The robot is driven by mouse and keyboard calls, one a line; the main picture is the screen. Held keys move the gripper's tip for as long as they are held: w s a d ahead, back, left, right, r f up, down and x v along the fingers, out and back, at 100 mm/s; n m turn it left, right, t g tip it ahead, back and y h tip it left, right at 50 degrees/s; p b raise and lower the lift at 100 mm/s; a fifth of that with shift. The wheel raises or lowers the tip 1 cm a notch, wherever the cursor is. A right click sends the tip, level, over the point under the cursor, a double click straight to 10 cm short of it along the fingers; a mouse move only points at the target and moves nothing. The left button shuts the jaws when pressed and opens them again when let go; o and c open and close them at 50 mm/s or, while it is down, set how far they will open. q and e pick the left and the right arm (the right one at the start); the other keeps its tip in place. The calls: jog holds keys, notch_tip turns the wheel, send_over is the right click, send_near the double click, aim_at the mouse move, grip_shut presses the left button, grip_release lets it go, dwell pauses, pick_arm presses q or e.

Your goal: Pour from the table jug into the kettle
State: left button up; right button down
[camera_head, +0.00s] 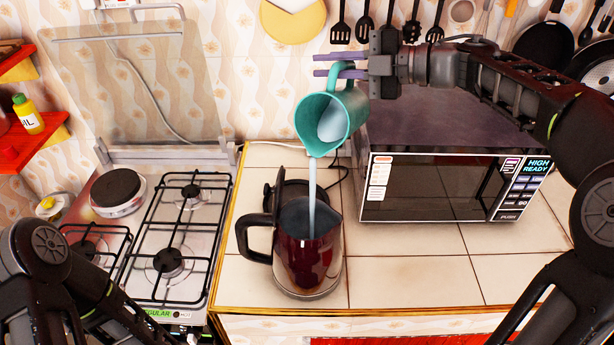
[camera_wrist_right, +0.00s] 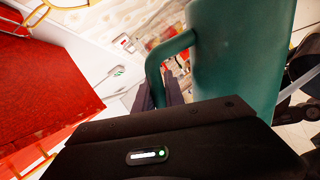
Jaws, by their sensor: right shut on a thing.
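A teal jug (camera_head: 331,115) is tilted in the air above the kettle, its mouth facing down and toward me. A pale stream runs from its lip into the open top of the dark red kettle (camera_head: 302,254), which stands upright on the tiled counter with its lid raised. My right gripper (camera_head: 342,66) is shut on the jug's handle, at the jug's upper side. The jug also fills the upper right of the right wrist view (camera_wrist_right: 235,60), with its handle by the fingers. My left arm shows at the lower left of the head view, but its gripper is out of view.
A microwave (camera_head: 430,188) stands right of the kettle, close to the jug and my right arm. A gas stove (camera_head: 175,235) is at the left. Utensils and pans (camera_head: 545,45) hang on the back wall. Counter tiles (camera_head: 415,280) in front of the microwave are clear.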

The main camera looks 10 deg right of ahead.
jog(key=shift+s+r, duration=0.1)
jog(key=shift+r, duration=0.05)
dwell(0.3)
jog(key=p, duration=0.2)
jog(key=w+m+p, duration=0.1)
jog(key=shift+w+d+f+p, duration=0.1)
jog(key=shift+d+f+p, duration=0.25)
jog(key=shift+d+p, duration=0.05)
jog(key=shift+w+d+f+m+y, duration=0.2)
jog(key=shift+f+m, duration=0.1)
jog(key=shift+f, duration=0.35)
jog(key=shift+w+d+f+m+y, duration=0.1)
jog(key=shift+w+f+m, duration=0.15)
jog(key=shift+f, duration=0.35)
jog(key=shift+f+g, duration=0.1)
jog(key=shift+g, duration=0.2)
jog(key=shift+s+a, duration=0.1)
jog(key=shift+s, duration=0.05)
